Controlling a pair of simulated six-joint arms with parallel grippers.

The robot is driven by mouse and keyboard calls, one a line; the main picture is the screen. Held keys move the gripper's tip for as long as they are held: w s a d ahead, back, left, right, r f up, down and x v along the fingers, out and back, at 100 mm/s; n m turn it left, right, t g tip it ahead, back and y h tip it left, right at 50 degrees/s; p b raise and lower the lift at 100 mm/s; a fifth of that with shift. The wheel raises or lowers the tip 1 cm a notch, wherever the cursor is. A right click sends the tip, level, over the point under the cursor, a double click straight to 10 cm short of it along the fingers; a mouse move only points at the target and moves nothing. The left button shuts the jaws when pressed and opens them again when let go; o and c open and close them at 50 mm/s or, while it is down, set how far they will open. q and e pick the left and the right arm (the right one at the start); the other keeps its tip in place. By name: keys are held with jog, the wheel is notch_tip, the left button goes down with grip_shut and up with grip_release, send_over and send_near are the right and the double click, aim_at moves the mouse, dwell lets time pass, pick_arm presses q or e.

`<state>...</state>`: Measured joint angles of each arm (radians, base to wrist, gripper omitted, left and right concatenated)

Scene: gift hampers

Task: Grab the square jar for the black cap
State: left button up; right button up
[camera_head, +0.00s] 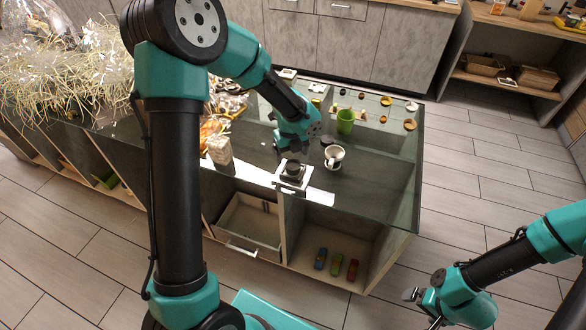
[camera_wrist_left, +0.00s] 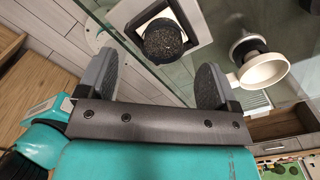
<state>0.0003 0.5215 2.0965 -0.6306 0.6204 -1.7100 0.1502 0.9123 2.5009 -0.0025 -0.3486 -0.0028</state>
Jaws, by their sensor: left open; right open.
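A dark, round-topped item (camera_head: 293,170) sits within a pale square piece on the glass tabletop. In the left wrist view its speckled black top (camera_wrist_left: 163,38) has a white square border around it. I cannot tell whether this is the square jar with its black cap or a separate holder. My left gripper (camera_head: 291,152) is just above it, open and empty. In the left wrist view the black top lies ahead of the gap between the fingertips (camera_wrist_left: 156,60). My right gripper (camera_head: 421,306) is open and empty, low at the right, away from the table.
A white cup (camera_head: 334,158) with a dark inside stands close right of the black item. A green cup (camera_head: 345,121) is behind it. A pale boxy carton (camera_head: 219,150) stands left. Small round lids lie at the back right. Straw filler (camera_head: 70,70) covers the left end.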

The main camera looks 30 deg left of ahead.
aim_at(293, 163)
pick_arm(q)
jog(key=shift+d+f, duration=0.2)
jog(key=shift+f, duration=1.1)
jog(key=shift+d+f, duration=0.15)
jog(key=shift+f, duration=1.15)
jog(key=shift+w, duration=0.1)
jog(key=c, duration=1.1)
jog(key=shift+r, duration=0.25)
jog(key=shift+r, duration=1.55)
jog(key=shift+s+d+r, duration=0.25)
jog(key=shift+s+d, duration=1)
jog(key=shift+s, duration=1.1)
jog(key=shift+s+d+r, duration=0.25)
jog(key=shift+s+d, duration=1)
jog(key=shift+s, duration=1.05)
jog(key=shift+s+d+r, duration=0.25)
jog(key=shift+s+d, duration=1)
jog(key=shift+s, duration=1.1)
